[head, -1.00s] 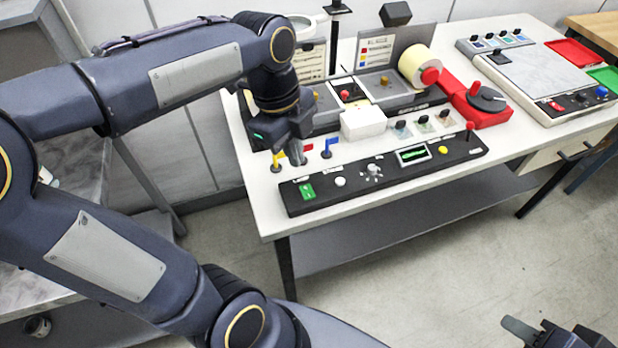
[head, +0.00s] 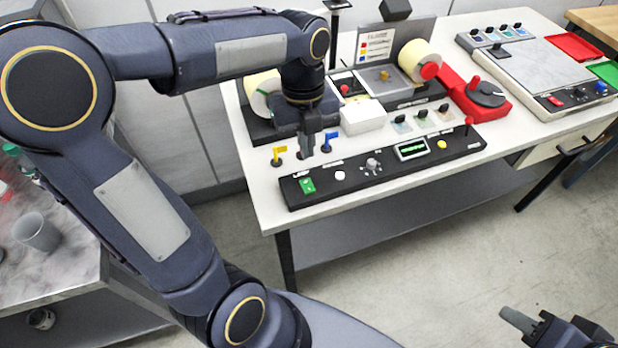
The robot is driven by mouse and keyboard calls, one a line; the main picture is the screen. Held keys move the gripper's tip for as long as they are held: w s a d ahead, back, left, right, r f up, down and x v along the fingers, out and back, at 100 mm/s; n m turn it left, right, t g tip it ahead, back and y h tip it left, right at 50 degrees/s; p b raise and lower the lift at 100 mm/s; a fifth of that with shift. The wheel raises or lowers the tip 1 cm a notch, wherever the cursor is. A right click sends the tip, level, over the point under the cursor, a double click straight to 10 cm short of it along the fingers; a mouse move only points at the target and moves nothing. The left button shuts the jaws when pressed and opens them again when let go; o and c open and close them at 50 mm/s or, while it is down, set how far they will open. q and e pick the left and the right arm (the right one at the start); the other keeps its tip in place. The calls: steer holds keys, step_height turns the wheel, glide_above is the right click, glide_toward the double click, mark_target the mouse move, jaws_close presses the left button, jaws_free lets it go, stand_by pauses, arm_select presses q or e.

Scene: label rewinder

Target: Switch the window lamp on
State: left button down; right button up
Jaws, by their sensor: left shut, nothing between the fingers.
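The black control strip (head: 385,171) lies along the front of the white table. I cannot tell which part is the window lamp. My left gripper (head: 305,152) is shut and empty, pointing down behind the green switch, apart from it. My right gripper (head: 548,328) is partly cut off at the bottom right.
A yellow flag (head: 279,150) and a blue flag (head: 330,137) stand beside my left gripper. Behind are a white box (head: 362,117), a label roll (head: 419,60) and a red unit with a black disc (head: 487,93). The floor in front is clear.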

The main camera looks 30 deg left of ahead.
mark_target(309, 190)
arm_select(q)
steer(key=f, duration=0.6)
steer(key=d+f, duration=0.1)
steer(key=f, duration=0.3)
steer(key=shift+s, duration=0.4)
steer(key=shift+f, duration=0.1)
steer(key=shift+s+f, duration=0.1)
steer(key=shift+f, duration=0.05)
